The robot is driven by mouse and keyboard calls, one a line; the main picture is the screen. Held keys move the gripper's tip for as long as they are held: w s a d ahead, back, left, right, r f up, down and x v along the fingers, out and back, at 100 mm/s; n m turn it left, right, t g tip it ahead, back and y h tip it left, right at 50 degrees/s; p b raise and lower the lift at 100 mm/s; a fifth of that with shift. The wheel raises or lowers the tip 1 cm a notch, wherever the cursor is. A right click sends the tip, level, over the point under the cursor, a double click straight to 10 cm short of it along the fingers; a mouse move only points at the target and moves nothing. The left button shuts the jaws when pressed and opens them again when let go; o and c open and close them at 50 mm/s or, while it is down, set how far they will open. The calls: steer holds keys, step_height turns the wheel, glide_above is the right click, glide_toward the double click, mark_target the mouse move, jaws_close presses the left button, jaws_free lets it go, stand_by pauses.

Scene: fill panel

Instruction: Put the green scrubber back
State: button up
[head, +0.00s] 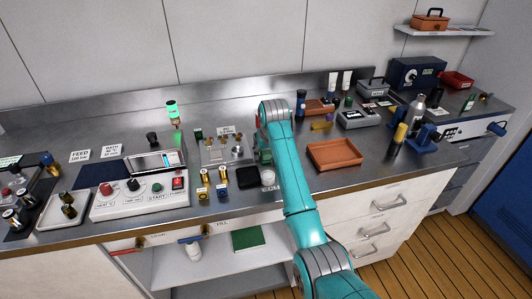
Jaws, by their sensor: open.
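My arm reaches up over the bench, and my gripper (262,155) is low at its far end, beside the metal plate with small fittings (226,150). It is open; its fingers are small and partly hidden by my arm. I cannot tell for sure which thing is the green scrubber. A small dark green-topped cylinder (198,134) stands at the plate's back left, left of my gripper and apart from it. Another small green-marked cylinder (348,101) stands at the back right.
A glowing green lamp (173,109) rises behind. A brown tray (334,155) is empty, right of my arm. A green pad (248,239) lies on the shelf below.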

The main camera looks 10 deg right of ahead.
steer(key=shift+r, duration=0.15)
steer(key=v, duration=1.2)
